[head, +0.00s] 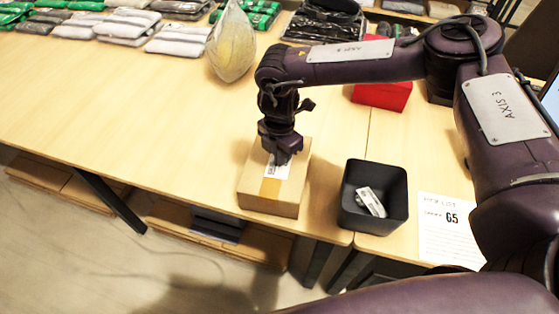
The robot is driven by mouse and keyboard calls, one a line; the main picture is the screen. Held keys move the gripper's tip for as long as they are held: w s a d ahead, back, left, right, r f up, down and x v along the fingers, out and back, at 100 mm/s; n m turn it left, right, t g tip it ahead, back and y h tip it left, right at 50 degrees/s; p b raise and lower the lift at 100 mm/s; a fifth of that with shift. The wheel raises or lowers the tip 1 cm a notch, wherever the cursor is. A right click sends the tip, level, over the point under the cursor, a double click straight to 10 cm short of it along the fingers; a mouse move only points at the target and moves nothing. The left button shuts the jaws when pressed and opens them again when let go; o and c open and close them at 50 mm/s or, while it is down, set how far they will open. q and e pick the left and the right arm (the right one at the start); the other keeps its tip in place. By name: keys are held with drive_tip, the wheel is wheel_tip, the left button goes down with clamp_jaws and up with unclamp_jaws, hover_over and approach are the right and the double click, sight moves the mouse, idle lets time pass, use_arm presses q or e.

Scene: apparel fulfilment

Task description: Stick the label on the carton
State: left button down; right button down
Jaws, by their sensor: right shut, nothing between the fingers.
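A brown carton (260,204) with a strip of tape stands near the front edge of the table. A white label (271,172) with dark print lies on the carton's top, partly hidden by my gripper. My right gripper (282,160) points down right over the label, shut with nothing between its fingers. It is at or very close to the carton's top; I cannot tell if it touches. My left gripper is not in view.
A black bin (347,213) with white labels (371,202) inside stands right of the carton. A printed sheet (446,232) lies further right. A red box (382,95), a clear bag (231,45) and folded packed garments (128,25) are at the back. The table's left middle is clear.

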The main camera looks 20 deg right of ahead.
wheel_tip(320, 180, up, 8)
drive_tip(key=p, duration=0.6)
drive_tip(key=shift+f, duration=0.1)
idle(0.5)
